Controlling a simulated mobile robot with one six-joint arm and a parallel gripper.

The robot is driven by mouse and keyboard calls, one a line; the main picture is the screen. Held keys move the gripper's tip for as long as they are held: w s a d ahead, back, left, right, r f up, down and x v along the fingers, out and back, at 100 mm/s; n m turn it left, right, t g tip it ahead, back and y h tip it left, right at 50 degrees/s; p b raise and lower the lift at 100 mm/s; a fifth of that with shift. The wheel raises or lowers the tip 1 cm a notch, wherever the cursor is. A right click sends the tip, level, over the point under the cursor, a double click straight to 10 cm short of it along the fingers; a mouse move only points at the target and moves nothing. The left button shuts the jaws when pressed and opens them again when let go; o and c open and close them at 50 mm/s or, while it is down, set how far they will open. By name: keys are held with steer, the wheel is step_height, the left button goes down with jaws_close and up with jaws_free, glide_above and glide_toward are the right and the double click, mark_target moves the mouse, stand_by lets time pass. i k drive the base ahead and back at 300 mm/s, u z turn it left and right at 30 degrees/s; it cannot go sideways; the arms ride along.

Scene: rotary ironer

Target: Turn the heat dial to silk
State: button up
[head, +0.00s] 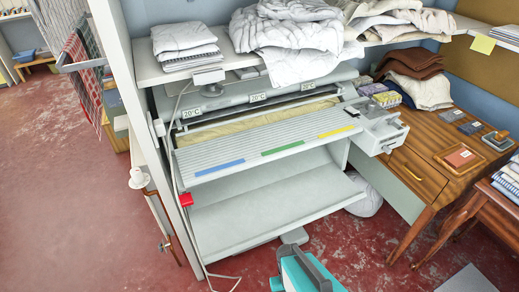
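The rotary ironer (250,152) stands in the middle of the head view, with a slatted feed board marked by blue, green and yellow strips. A light grey control box (378,128) is at its right end, with small parts on its top and front. I cannot tell which of these is the heat dial, and no silk mark is readable.
A shelf of white linen (290,32) hangs above the ironer. A wooden desk (440,150) with folded cloths and small boxes stands at the right. A teal and grey object (305,272) is at the bottom edge. Red floor is open at left.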

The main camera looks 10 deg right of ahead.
mark_target(371, 106)
steer(key=u, duration=0.75)
steer(key=k, duration=0.15)
steer(key=z, duration=2.7)
steer(key=i, duration=0.65)
steer(key=u, duration=0.2)
